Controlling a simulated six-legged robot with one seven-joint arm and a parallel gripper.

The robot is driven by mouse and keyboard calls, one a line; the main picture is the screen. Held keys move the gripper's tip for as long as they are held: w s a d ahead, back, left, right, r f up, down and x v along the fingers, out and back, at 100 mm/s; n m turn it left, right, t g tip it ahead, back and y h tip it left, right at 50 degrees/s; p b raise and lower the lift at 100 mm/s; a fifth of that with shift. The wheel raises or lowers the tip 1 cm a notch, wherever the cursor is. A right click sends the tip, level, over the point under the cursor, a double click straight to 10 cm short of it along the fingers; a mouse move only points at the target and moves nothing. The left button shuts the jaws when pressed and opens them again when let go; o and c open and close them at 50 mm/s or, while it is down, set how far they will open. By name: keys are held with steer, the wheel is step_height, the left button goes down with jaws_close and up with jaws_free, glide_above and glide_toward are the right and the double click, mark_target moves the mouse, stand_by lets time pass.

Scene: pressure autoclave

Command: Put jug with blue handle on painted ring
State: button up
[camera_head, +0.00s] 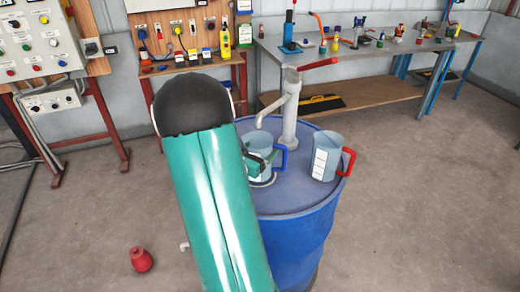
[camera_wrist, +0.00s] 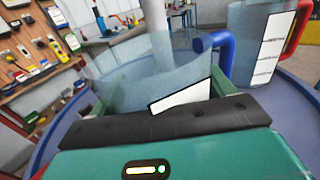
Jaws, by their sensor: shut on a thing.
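The clear jug with the blue handle (camera_head: 257,168) is at the top of the blue barrel, below the grey tap. It is upright or nearly so, and its blue handle points right. My gripper (camera_head: 262,158) is shut on it; in the wrist view the green fingers of my gripper (camera_wrist: 157,92) are on both sides of the jug (camera_wrist: 140,72). A pale curve, seemingly the painted ring (camera_head: 264,184), shows at the jug's base on the barrel top. My arm hides part of the jug and ring, so I cannot tell whether the base touches the barrel.
A second jug with a red handle (camera_head: 325,158) stands close by on the right of the barrel top (camera_head: 300,195). The grey tap (camera_head: 289,110) rises behind the held jug. A red bottle (camera_head: 141,259) is on the floor. A workbench (camera_head: 355,58) stands behind.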

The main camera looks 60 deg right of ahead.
steer(key=shift+f, duration=0.1)
steer(key=o, duration=0.9)
steer(key=shift+o, duration=0.2)
steer(key=w+a, duration=0.2)
steer(key=a, duration=0.9)
steer(key=shift+a, duration=0.4)
